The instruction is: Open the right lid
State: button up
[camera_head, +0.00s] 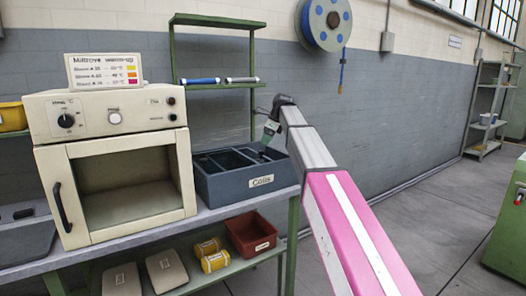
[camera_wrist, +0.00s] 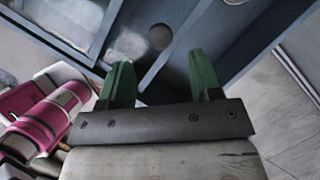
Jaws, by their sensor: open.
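A dark blue-grey box labelled "Coils" (camera_head: 262,184) sits at the right end of the bench, with dividers across its top. In the wrist view, part of its top (camera_wrist: 185,50) fills the upper area, with a round spot like a hole and a pale, cloudy panel (camera_wrist: 70,18) at upper left. I cannot tell clearly which surface is the right lid. My gripper (camera_wrist: 162,78) has two green fingers spread apart with nothing between them, over the box top. In the head view, my gripper (camera_head: 267,138) is small, above the box's right rear part; contact is unclear.
A cream oven (camera_head: 112,115) stands left of the box. A green shelf rack (camera_head: 215,85) rises behind. A red bin (camera_head: 250,234) and yellow rolls (camera_head: 212,255) sit on the lower shelf (camera_head: 235,268). Floor to the right (camera_head: 430,225) is open.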

aim_at(262, 151)
jog(key=shift+x, duration=2.9)
grip_shut()
jog(key=shift+s+a, duration=0.55)
jog(key=shift+a, duration=0.3)
jog(key=shift+s+a, duration=0.6)
jog(key=shift+a, duration=0.25)
grip_release()
jog(key=shift+r, duration=0.1)
